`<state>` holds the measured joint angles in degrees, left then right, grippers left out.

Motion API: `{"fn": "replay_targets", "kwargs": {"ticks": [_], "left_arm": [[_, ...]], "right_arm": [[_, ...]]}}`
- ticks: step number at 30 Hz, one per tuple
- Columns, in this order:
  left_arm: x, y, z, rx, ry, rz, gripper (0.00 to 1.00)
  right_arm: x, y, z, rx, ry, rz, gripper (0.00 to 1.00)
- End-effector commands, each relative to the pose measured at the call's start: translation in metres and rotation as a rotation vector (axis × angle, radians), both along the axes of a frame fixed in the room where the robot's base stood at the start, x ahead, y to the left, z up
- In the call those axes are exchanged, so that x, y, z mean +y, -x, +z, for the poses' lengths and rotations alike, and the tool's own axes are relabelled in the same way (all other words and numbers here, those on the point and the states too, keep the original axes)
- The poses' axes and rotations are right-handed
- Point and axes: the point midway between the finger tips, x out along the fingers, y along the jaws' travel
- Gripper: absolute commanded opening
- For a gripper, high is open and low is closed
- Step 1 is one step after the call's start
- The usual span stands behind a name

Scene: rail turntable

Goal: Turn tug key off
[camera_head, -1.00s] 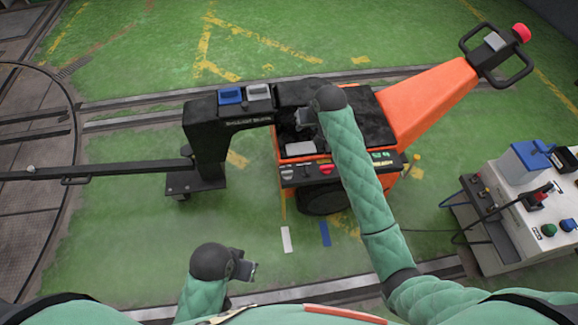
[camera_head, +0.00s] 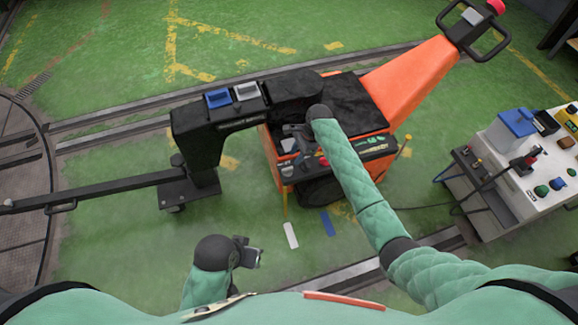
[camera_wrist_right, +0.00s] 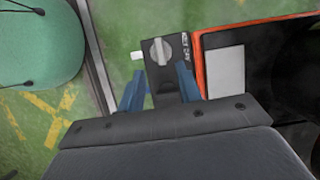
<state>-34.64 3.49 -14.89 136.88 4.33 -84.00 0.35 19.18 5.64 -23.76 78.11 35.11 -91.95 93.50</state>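The orange tug (camera_head: 412,78) stands on the rails with a black top and a control panel (camera_head: 362,147) along its near side. In the right wrist view a silver key knob (camera_wrist_right: 160,52) sits on a black panel, with a small white piece at its left. My right gripper (camera_wrist_right: 160,84) is open, its blue fingers apart and the knob just beyond, between their tips. In the head view the right gripper (camera_head: 301,143) is over the left end of the panel and hides the key. My left gripper (camera_head: 250,257) is low over the green floor, away from the tug; its finger gap is unclear.
A black arm with a blue block (camera_head: 218,98) and a grey block (camera_head: 246,91) extends left from the tug to a tow bar (camera_head: 95,192). A white control console (camera_head: 520,190) stands at right. A red button (camera_head: 323,162) is near my right gripper.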

Motion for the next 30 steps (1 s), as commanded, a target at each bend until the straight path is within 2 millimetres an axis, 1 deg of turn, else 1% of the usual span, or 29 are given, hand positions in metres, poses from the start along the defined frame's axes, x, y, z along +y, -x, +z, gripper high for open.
{"fn": "replay_targets", "kwargs": {"ticks": [5, 8, 15, 19, 24, 30], "left_arm": [[0.001, 0.000, 0.000, 0.002, -0.001, 0.000, 0.00], [0.001, 0.000, 0.001, 0.003, -0.004, 0.001, 0.00], [0.003, 0.001, 0.003, 0.008, -0.007, 0.002, 0.00], [0.004, 0.001, 0.003, 0.009, -0.009, 0.002, 0.00], [0.004, 0.002, 0.003, 0.011, -0.010, 0.003, 0.00], [0.005, 0.002, 0.003, 0.012, -0.011, 0.003, 0.00]], "right_arm": [[0.003, 0.001, -0.007, 0.011, 0.004, -0.028, 0.35], [0.007, 0.003, -0.018, 0.012, 0.005, -0.025, 0.35], [0.020, 0.007, -0.050, 0.011, 0.005, -0.025, 0.35], [0.025, 0.008, -0.063, 0.011, 0.005, -0.025, 0.35], [0.028, 0.009, -0.070, 0.009, 0.004, -0.025, 0.35], [0.028, 0.009, -0.072, 0.009, 0.004, -0.025, 0.35]]}}
